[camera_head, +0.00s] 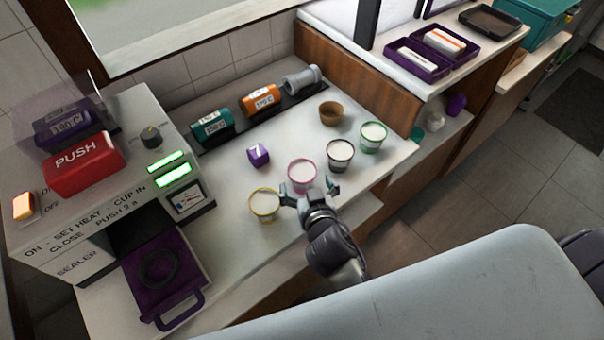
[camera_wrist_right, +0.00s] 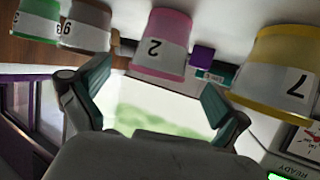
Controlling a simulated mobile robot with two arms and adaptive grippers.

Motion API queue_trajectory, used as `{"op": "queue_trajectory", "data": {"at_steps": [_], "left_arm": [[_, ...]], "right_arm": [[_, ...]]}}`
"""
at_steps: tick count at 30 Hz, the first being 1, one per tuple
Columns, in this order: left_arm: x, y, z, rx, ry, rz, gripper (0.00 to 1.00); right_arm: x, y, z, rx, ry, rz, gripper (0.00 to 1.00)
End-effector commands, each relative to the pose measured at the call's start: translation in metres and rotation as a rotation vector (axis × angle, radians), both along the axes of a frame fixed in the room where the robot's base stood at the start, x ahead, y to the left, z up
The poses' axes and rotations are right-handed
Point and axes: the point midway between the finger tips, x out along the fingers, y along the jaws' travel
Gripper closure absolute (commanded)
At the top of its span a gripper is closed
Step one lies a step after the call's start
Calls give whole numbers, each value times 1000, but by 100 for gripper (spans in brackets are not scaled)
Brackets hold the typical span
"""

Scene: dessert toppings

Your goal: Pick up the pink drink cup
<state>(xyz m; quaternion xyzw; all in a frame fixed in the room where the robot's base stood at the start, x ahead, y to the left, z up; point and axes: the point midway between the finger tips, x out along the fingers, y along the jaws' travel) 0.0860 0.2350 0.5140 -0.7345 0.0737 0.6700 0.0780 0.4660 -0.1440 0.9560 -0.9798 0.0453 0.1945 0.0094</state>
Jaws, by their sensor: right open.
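The pink drink cup (camera_head: 302,173) stands upright on the white counter, in a row with other cups, and holds something white. In the right wrist view the pink cup (camera_wrist_right: 160,40) appears upside down, with a white label marked 2. My right gripper (camera_head: 311,194) is open and empty, just on the near side of the pink cup. In the right wrist view its two fingers (camera_wrist_right: 157,80) are spread to either side of the cup's line, and no grip on the cup shows. My left gripper is in neither view.
A yellow cup (camera_head: 264,204) stands close on the left. A brown-rimmed cup (camera_head: 339,154) and a green cup (camera_head: 373,137) stand to the right. A purple cube (camera_head: 258,155) and a brown bowl (camera_head: 332,113) lie behind. The sealer machine (camera_head: 110,205) fills the left.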

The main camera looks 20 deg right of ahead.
Motion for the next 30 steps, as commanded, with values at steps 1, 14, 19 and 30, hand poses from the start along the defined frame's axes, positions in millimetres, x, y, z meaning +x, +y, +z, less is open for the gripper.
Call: {"op": "queue_trajectory", "data": {"at_steps": [1,14,19,30], "left_arm": [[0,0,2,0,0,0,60],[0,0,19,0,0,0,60],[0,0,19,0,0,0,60],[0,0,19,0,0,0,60]], "right_arm": [[2,0,-1,-1,0,0,0],[45,-5,-21,-2,2,1,0],[48,-5,-23,-1,2,0,0],[47,-5,-23,-1,2,0,45]]}}
